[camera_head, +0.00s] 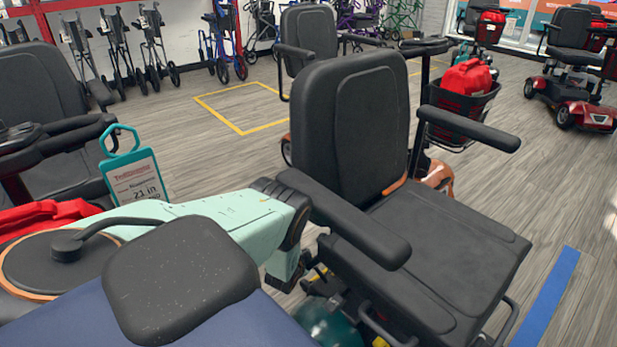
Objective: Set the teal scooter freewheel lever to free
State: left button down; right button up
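A scooter with a black seat (350,125) stands in front of me. A glossy dark teal body part (328,326) shows below its seat at the bottom edge, so this appears to be the teal scooter. A small yellow spot (380,342) shows beside the teal part; I cannot tell whether it is the freewheel lever. My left arm, mint green, reaches in from the left and bends down beside the seat's near armrest. My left gripper (318,284) is a dark shape low beside the seat, close to the teal body; its fingers are not clear. My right gripper is out of view.
The near armrest (345,215) and seat cushion (440,255) overhang the teal body. Another black seat (310,38) stands behind. A teal-framed sign (135,180) and red bag (50,215) are at left. Open floor with blue tape (548,300) lies at right.

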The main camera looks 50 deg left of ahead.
pick_arm(q)
jog(key=p+v, duration=0.4)
jog(key=v, duration=0.1)
jog(key=shift+a+r, duration=0.15)
jog(key=shift+a, duration=0.15)
dwell(0.5)
